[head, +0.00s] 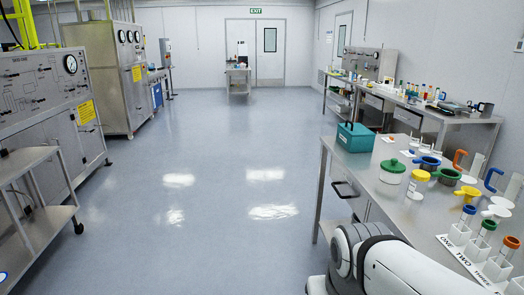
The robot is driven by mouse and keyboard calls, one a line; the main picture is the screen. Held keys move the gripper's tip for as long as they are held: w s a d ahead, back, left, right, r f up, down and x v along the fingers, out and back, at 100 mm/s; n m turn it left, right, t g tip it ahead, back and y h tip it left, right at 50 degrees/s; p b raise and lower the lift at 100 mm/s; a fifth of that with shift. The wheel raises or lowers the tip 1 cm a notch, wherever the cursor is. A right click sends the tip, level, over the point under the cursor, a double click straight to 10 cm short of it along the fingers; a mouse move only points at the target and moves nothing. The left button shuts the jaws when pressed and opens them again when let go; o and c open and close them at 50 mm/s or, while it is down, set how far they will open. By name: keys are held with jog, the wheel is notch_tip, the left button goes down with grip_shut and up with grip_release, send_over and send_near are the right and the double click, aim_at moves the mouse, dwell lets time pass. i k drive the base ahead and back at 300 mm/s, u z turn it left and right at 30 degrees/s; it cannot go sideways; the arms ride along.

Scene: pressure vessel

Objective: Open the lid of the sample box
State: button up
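My white arm shows at the bottom right, in front of the table and well apart from the box. My gripper is out of view, so its state does not show.
Steel cabinets (40,105) and a cart (38,205) line the left. The middle floor is clear.

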aim_at(356, 125)
jog(key=i, duration=3.55)
jog(key=z, duration=1.15)
